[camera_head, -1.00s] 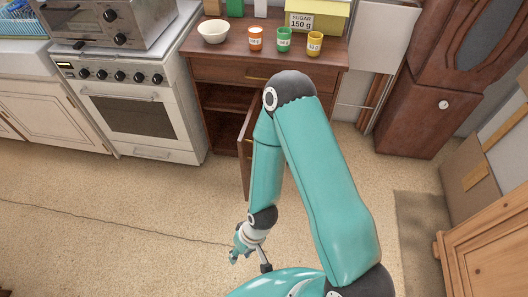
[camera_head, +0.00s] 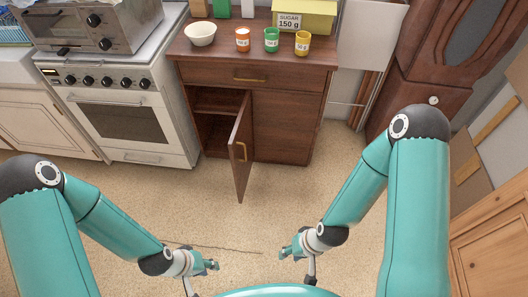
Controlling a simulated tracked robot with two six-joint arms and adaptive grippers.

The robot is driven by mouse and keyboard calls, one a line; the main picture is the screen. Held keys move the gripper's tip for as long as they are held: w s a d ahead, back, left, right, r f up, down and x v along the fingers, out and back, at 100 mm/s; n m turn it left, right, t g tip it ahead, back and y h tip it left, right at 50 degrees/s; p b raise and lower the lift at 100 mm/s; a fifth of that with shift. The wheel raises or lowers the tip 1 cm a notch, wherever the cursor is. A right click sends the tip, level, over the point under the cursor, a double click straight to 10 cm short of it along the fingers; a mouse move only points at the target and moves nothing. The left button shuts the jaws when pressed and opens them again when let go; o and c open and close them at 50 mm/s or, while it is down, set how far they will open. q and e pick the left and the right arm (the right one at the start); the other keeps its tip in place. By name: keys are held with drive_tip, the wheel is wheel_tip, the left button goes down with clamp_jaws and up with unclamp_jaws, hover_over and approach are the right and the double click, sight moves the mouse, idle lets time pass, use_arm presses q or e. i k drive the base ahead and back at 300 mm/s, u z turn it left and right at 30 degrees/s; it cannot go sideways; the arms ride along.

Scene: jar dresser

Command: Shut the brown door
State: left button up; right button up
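The brown door (camera_head: 240,150) of the wooden dresser (camera_head: 285,110) stands open, swung out toward me from the cabinet front. It has a brass handle (camera_head: 239,151). The left compartment (camera_head: 212,125) behind it is open, with a shelf inside. My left gripper (camera_head: 206,277) is at the bottom of the view, below and left of the door, touching nothing I can see. My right gripper (camera_head: 296,262) is at the bottom centre, below and right of the door, apart from it. Both grippers look open, their fingers spread with nothing visible between them.
On the dresser top stand a white bowl (camera_head: 200,34), orange (camera_head: 242,39), green (camera_head: 271,40) and yellow (camera_head: 302,43) jars and a sugar box (camera_head: 310,15). A stove (camera_head: 125,115) stands left, a dark cabinet (camera_head: 440,60) right. The floor before the door is clear.

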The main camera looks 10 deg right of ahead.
sight(240, 144)
drive_tip(key=z, duration=0.1)
drive_tip(key=i, duration=1)
drive_tip(key=z, duration=0.55)
drive_tip(key=k, duration=0.55)
drive_tip(key=z, duration=0.35)
drive_tip(key=i, duration=0.5)
